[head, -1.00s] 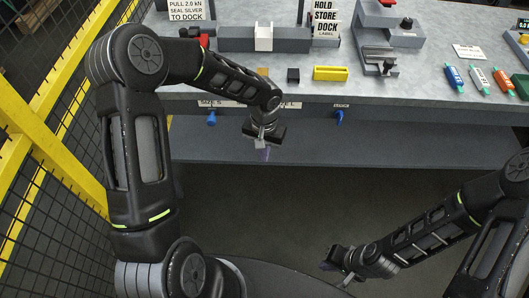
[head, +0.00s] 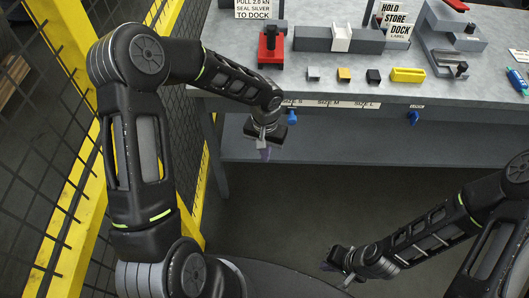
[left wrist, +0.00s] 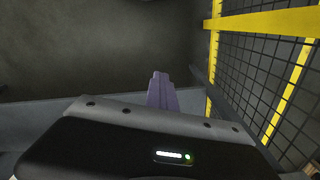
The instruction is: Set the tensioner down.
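A red tool with a black top (head: 270,47) stands upright on the bench near its left end; it looks like the tensioner, though no label confirms this. My left gripper (head: 265,153) hangs in front of the bench edge, apart from the red tool. In the left wrist view its narrow purple fingers (left wrist: 162,92) appear together, with no held object showing. My right gripper (head: 344,278) is low at the bottom of the head view, away from the bench; its fingers are too small to judge.
The grey bench (head: 300,56) carries silver, gold and black blocks, a yellow block (head: 407,75), a white-topped fixture (head: 341,38) and a grey clamp stand (head: 447,62). A lower shelf (head: 330,149) runs underneath. A yellow-framed mesh fence (head: 75,190) stands at left.

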